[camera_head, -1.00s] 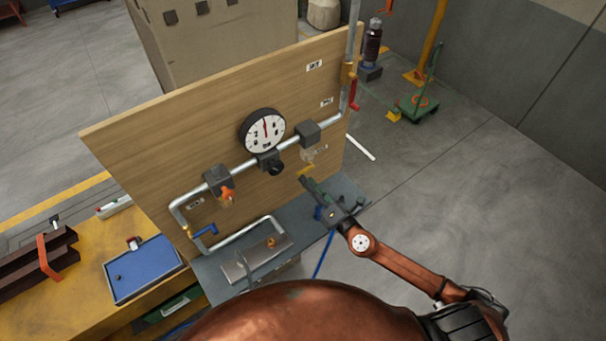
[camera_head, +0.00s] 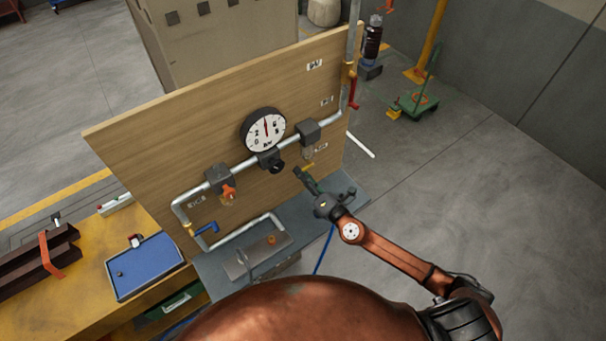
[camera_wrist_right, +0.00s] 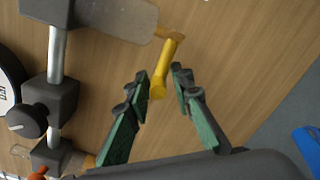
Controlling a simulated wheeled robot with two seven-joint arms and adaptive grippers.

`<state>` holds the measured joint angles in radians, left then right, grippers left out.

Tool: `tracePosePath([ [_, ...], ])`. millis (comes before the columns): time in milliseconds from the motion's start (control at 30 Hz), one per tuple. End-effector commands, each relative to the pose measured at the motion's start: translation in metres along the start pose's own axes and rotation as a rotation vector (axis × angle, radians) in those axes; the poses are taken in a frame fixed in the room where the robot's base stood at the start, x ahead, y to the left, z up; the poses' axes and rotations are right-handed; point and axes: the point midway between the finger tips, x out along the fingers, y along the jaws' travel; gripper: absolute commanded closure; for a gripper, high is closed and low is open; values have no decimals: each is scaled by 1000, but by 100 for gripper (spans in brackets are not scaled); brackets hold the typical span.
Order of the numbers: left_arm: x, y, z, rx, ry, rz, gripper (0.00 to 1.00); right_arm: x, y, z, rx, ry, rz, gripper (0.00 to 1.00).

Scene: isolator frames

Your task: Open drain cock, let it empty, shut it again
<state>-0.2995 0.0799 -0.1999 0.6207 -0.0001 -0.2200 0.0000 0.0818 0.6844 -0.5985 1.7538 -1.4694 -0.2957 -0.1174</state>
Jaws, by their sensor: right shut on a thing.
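The drain cock's yellow lever (camera_head: 308,166) sits under a clear bowl (camera_head: 308,153) hung from the right-hand grey housing (camera_head: 308,131) on the pipe. In the wrist view the yellow lever (camera_wrist_right: 166,68) slants down from a brassy fitting below the bowl (camera_wrist_right: 122,18). My right gripper (camera_wrist_right: 163,75) has its green fingers on both sides of the lever and is shut on it. In the head view this gripper (camera_head: 299,172) is at the lever, in front of the board. Liquid in the bowl cannot be made out. My left gripper is not in view.
A pressure gauge (camera_head: 265,130) and black knob stand left of the cock. A second housing (camera_head: 219,178) carries an orange-filled bowl. A blue lever (camera_head: 208,229) and a red lever (camera_head: 353,94) sit on the pipe. A blue tray (camera_head: 145,267) lies on the yellow bench.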

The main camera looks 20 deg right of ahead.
Motion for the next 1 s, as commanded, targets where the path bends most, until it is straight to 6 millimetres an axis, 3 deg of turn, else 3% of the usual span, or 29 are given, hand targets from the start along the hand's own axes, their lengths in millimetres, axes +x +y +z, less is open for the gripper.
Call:
tracePosePath([
  [633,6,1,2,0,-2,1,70,2,8,8,64,-11,9,100],
  [667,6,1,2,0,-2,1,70,2,8,8,64,-11,9,79],
  [700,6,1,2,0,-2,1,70,2,8,8,64,-11,9,76],
  [800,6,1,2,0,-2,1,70,2,8,8,64,-11,9,70],
  [1000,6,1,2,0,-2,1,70,1,6,7,65,-9,7,70],
])
